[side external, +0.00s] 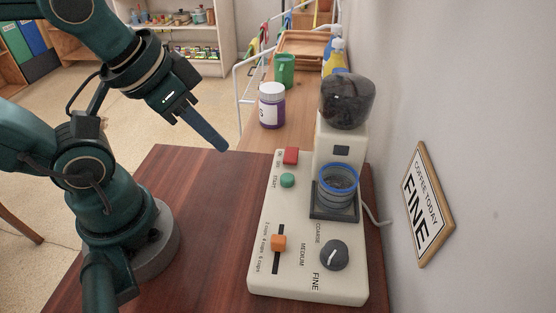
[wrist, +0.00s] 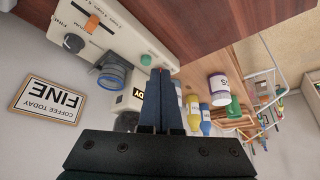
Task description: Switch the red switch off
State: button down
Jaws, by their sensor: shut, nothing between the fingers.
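The red switch (side external: 291,155) is a small red block at the top left corner of the cream coffee grinder's panel (side external: 262,210), above the round green button (side external: 287,180). My gripper (side external: 222,146) is shut and empty, in the air to the left of the red switch and apart from it. In the wrist view my gripper's fingers (wrist: 161,74) are together and hide most of the switch; only a small red bit shows at their tips. The green button (wrist: 146,59) shows just left of them. Whether the switch is on or off I cannot tell.
The panel also has an orange slider (side external: 278,242) and a dark dial (side external: 334,255). A blue-rimmed cup (side external: 338,182) stands under the dark hopper (side external: 346,100). A purple jar (side external: 271,106) and green cup (side external: 285,70) stand behind. A framed sign (side external: 421,204) is at right.

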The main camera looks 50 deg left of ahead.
jog(key=c, duration=0.8)
grip_release()
jog(key=shift+w+r, duration=0.15)
jog(key=shift+c, duration=0.2)
jog(key=n+g+h, duration=0.2)
jog(key=n+g, duration=0.4)
send_over(291, 154)
jog(key=s, duration=0.1)
jog(key=w+f+n+g, duration=0.1)
jog(key=w+a+f, duration=0.1)
jog(key=f, duration=0.1)
jog(key=w+a+f+n+g+h, duration=0.1)
jog(key=shift+f+n+g, duration=0.3)
jog(key=shift+f, duration=0.05)
jog(key=shift+w+a+f, duration=0.1)
jog(key=shift+a+f, duration=0.05)
jog(key=shift+f, duration=0.35)
jog(key=shift+x, duration=2.5)
